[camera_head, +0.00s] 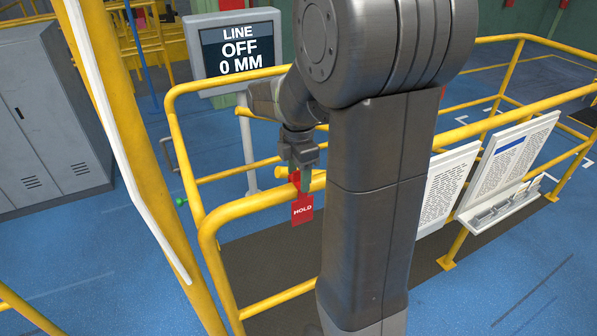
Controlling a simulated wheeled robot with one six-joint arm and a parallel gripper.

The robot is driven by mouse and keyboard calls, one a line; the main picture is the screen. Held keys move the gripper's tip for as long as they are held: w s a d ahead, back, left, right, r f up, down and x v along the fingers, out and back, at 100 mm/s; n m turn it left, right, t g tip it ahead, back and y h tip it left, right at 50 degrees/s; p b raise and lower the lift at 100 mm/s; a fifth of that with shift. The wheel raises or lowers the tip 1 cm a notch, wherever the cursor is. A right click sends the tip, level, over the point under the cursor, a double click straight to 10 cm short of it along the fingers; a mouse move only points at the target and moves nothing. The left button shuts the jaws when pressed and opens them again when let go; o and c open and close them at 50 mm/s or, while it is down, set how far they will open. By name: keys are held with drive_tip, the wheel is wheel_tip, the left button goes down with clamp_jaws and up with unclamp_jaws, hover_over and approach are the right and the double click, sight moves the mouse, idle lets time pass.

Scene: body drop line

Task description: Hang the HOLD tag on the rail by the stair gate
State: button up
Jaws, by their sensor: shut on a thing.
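The red HOLD tag (302,209) hangs upright below my gripper, with its white lettering facing the camera. My gripper (299,178) points down and is shut on the top of the tag. The yellow rail (262,198) runs right beside the tag's upper end, and the tag overlaps it in the picture. I cannot tell whether the tag touches the rail or hangs on it. My arm hides part of the rail to the right. No stair gate can be made out clearly.
A screen (238,50) reading "LINE OFF 0 MM" stands behind the rails. A thick yellow post (137,150) rises at the left, before a grey cabinet (48,120). Boards with printed sheets (447,186) hang on the right railing. Blue floor (500,285) is open at lower right.

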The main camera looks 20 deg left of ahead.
drive_tip(key=o, duration=1.3)
drive_tip(key=shift+r+p, duration=2.5)
drive_tip(key=shift+r, duration=0.5)
